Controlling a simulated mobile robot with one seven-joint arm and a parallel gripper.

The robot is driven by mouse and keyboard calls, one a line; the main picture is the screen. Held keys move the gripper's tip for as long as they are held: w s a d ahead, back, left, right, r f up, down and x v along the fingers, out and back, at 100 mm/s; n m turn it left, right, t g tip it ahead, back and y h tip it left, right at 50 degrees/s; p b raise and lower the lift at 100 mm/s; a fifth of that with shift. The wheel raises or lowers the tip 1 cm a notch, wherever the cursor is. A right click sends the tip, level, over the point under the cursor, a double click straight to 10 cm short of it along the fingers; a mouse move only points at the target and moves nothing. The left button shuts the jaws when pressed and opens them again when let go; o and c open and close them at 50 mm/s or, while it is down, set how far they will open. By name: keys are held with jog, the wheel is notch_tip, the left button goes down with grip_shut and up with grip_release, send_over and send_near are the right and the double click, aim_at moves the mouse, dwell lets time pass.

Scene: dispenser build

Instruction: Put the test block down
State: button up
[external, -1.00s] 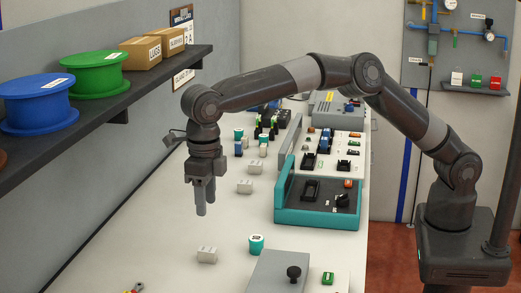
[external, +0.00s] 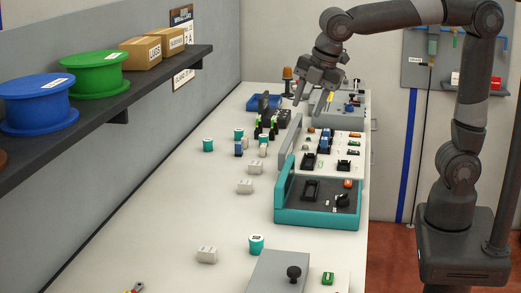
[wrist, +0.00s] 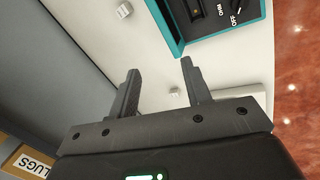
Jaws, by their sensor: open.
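My gripper (external: 309,103) is open and empty, raised above the far part of the bench and tilted. Its two spread fingers (wrist: 160,70) show nothing between them at their tips in the wrist view. Several small pale grey blocks stand on the white bench: one near the front (external: 207,255) and two further back, (external: 245,186) and (external: 255,167). I cannot tell which object is the test block. The wrist view shows one pale block (wrist: 124,10) at the top and a small pale one (wrist: 174,91) beyond the fingers.
A teal-walled tray (external: 315,219) with dark parts stands at the bench's right edge. Teal cylinders (external: 256,245) stand on the bench. A grey box with a black knob (external: 280,272) is at the front. A shelf (external: 140,85) with spools overhangs the left. The left bench strip is clear.

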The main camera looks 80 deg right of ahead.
jog(key=s+d+f+m+t, duration=0.1)
jog(key=s+d+f+m, duration=0.2)
jog(key=s+d+m, duration=0.3)
jog(key=s+d+f+m+t, duration=0.1)
jog(key=s+d+f+m, duration=0.3)
jog(key=s+m, duration=0.5)
jog(key=s+d, duration=0.2)
jog(key=s, duration=0.1)
jog(key=shift+s+d+y, duration=0.2)
jog(key=shift+d+y, duration=0.05)
jog(key=shift+y, duration=0.05)
jog(key=shift+o, duration=0.3)
jog(key=shift+o, duration=0.7)
jog(key=shift+r, duration=0.1)
